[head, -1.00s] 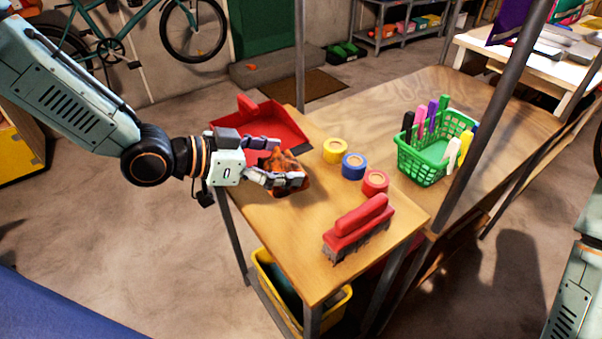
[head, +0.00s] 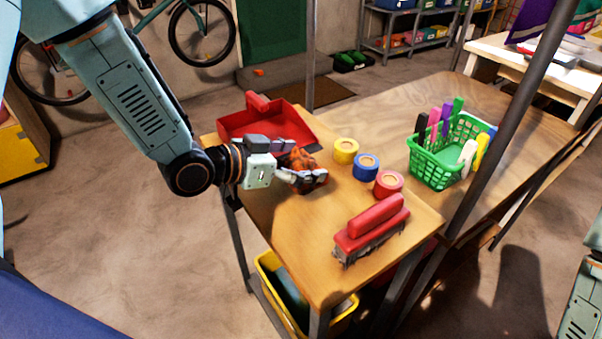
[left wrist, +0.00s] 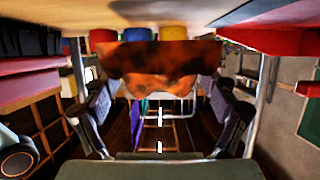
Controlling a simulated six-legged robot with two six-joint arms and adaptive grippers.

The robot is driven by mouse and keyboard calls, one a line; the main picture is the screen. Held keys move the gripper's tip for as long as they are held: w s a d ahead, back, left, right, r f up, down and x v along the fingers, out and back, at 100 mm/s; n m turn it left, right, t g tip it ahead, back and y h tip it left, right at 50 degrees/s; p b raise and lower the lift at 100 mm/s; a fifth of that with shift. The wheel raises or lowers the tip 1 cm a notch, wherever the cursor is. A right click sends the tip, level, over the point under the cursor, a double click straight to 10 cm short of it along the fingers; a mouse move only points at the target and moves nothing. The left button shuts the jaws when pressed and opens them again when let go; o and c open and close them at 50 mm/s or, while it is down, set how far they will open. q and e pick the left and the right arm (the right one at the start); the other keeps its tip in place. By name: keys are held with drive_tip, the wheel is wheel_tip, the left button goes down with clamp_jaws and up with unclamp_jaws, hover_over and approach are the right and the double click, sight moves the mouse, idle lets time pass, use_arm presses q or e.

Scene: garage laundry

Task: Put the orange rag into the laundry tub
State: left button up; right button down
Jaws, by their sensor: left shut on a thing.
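The orange rag (head: 299,160) is a crumpled, dark-mottled cloth at the table's left part, just in front of the red dustpan. My left gripper (head: 297,162) is shut on it, one finger on the far side and one on the near side. I cannot tell whether the rag still touches the table. In the left wrist view the rag (left wrist: 160,68) spans the space between the finger ends. A yellow tub (head: 345,315), possibly the laundry tub, stands low under the table's front left, partly hidden by the tabletop, with something dark inside. My right gripper is out of view.
The red dustpan (head: 300,127) lies behind the rag. Yellow (head: 346,151), blue (head: 366,167) and red (head: 388,184) tape rolls stand to its right. A red brush (head: 370,228) lies near the front edge. A green basket (head: 437,168) and upright posts stand farther right.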

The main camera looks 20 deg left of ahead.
use_arm(q)
wheel_tip(320, 180, down, 3)
drive_tip(key=shift+r+b, duration=0.1)
drive_tip(key=shift+b, duration=0.3)
drive_tip(key=shift+w+a+f, duration=0.15)
drive_tip(key=shift+a+f, duration=0.05)
drive_tip(key=shift+f, duration=0.05)
drive_tip(key=shift+d, duration=0.2)
drive_tip(key=o, duration=0.7)
drive_tip(key=shift+f, duration=0.1)
drive_tip(key=shift+o, duration=1.4)
drive_tip(key=shift+a+f, duration=0.1)
drive_tip(key=shift+a, duration=0.05)
